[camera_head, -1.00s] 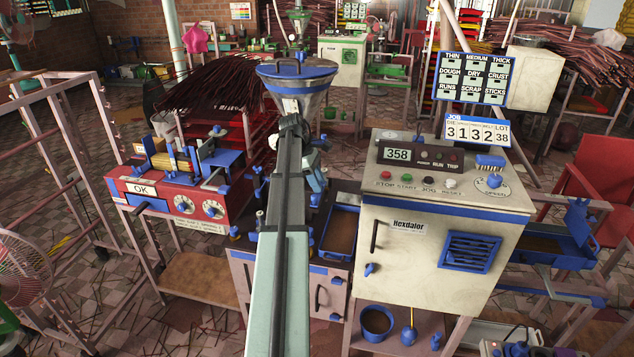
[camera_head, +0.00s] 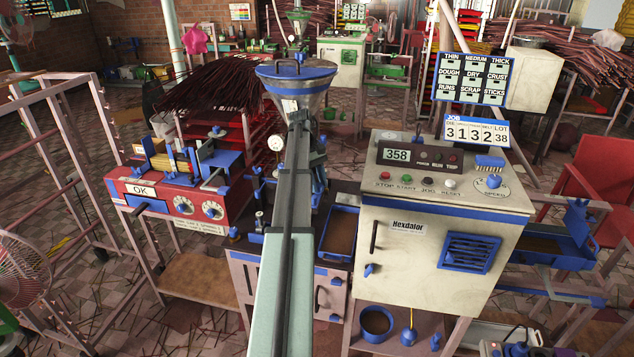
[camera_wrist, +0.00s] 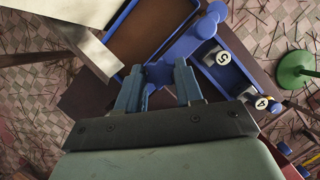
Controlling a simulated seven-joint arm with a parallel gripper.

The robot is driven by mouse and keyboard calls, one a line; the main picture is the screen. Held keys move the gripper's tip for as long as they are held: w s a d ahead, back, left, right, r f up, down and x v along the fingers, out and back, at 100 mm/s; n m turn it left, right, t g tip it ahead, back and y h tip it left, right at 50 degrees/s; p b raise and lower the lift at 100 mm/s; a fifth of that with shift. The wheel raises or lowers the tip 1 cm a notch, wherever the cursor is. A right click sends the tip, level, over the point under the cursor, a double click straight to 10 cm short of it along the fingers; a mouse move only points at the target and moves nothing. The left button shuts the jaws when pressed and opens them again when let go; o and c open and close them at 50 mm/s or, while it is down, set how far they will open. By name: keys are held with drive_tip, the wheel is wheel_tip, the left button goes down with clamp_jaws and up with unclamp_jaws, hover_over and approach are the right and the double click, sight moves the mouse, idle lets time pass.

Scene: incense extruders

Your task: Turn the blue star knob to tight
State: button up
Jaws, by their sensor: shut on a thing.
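The blue star knob (camera_wrist: 160,74) shows in the wrist view between the two blue-grey fingers of my gripper (camera_wrist: 158,69). The fingers are closed on it from either side, and its lobes show between and beyond the tips. Its near side is hidden, and I cannot read any tight mark. In the head view my arm covers the front of the extruder below the steel hopper (camera_head: 297,90), so the knob and the fingers are hidden there.
In the wrist view, a blue-rimmed tray (camera_wrist: 118,22) lies beyond the fingers and a blue housing with numbered white wheels (camera_wrist: 223,58) sits to the right. In the head view, a cream control cabinet (camera_head: 410,245) stands right and a red machine (camera_head: 165,207) left.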

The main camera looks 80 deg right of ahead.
idle(0.4)
drive_tip(key=o, duration=1)
drive_tip(key=shift+o, duration=0.2)
